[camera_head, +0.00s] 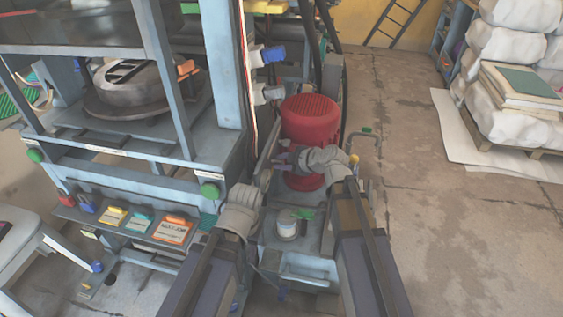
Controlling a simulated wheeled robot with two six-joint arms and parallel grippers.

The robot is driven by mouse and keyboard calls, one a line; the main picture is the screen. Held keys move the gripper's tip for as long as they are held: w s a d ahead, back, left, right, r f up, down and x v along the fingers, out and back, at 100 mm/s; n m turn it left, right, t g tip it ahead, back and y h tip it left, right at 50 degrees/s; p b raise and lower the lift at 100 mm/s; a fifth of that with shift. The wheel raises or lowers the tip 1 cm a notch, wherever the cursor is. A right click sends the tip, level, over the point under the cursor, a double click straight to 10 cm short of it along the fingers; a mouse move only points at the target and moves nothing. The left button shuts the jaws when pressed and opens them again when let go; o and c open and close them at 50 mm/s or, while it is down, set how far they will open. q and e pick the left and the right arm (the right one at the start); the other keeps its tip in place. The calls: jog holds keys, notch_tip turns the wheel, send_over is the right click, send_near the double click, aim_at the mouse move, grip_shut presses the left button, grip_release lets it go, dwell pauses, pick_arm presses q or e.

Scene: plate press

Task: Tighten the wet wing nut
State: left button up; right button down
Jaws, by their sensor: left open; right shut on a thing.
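My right gripper (284,160) reaches in from the lower right, in front of the red motor-like housing (310,120). It is shut on a small dark purplish piece, mostly hidden by the fingers; I cannot tell for sure whether this is the wing nut. My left gripper (263,179) is open, lower and to the left, beside the blue-grey press frame. Its fingers point up, close to the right gripper's fingertips. I see no wing nut clearly elsewhere, and wetness cannot be made out.
A grey seat (28,235) is lower left.

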jog(key=shift+w+d+r+m+g+p, duration=0.1)
jog(key=shift+w+m+g+p, duration=0.1)
jog(key=shift+g+p, duration=0.2)
jog(key=shift+w+r+m+g+p, duration=0.1)
jog(key=shift+m+g+p, duration=0.15)
jog(key=shift+p, duration=0.2)
jog(key=shift+m+g+p, duration=0.25)
jog(key=shift+g+p, duration=0.15)
jog(key=shift+g, duration=0.25)
jog(key=shift+w+f+m+g+y+p, duration=0.1)
jog(key=shift+m+g+y+p, duration=0.25)
jog(key=shift+g, duration=0.35)
jog(key=shift+m+g, duration=0.45)
jog(key=shift+g, duration=0.15)
jog(key=c, duration=0.9)
grip_release()
jog(key=shift+d, duration=0.1)
